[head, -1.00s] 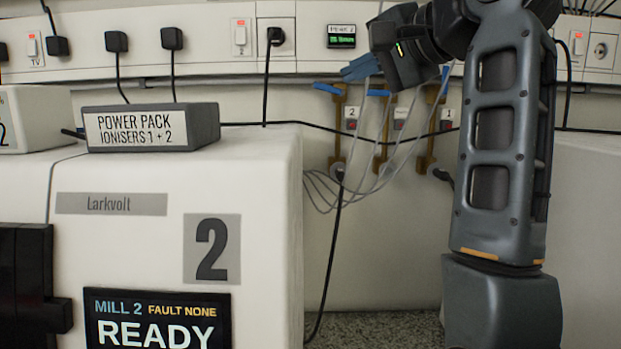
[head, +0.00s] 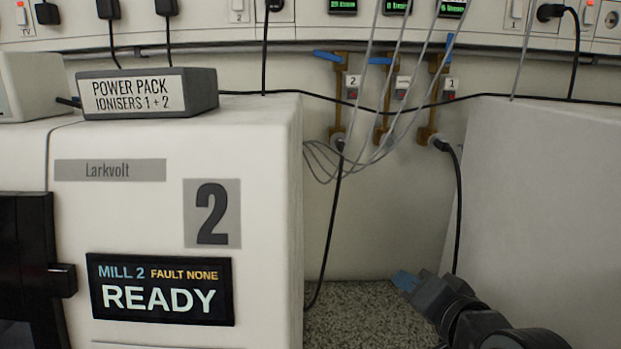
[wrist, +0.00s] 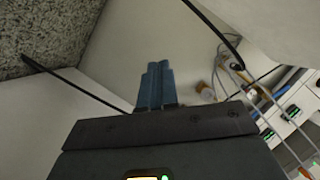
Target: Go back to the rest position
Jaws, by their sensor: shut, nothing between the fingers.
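My gripper (head: 404,282) is low at the bottom right of the head view, over the speckled worktop and beside the white casing on the right. Its blue fingers point up and left. In the wrist view the blue fingers (wrist: 155,86) lie side by side, shut, with nothing between them. They are clear of the wall valves.
The white Mill 2 casing (head: 270,170), its screen (head: 160,290) reading READY, stands left. A white casing (head: 545,200) stands right. Between them are bare worktop (head: 365,320), brass valves with blue handles (head: 328,57), thin grey lines and a hanging black cable (head: 329,240).

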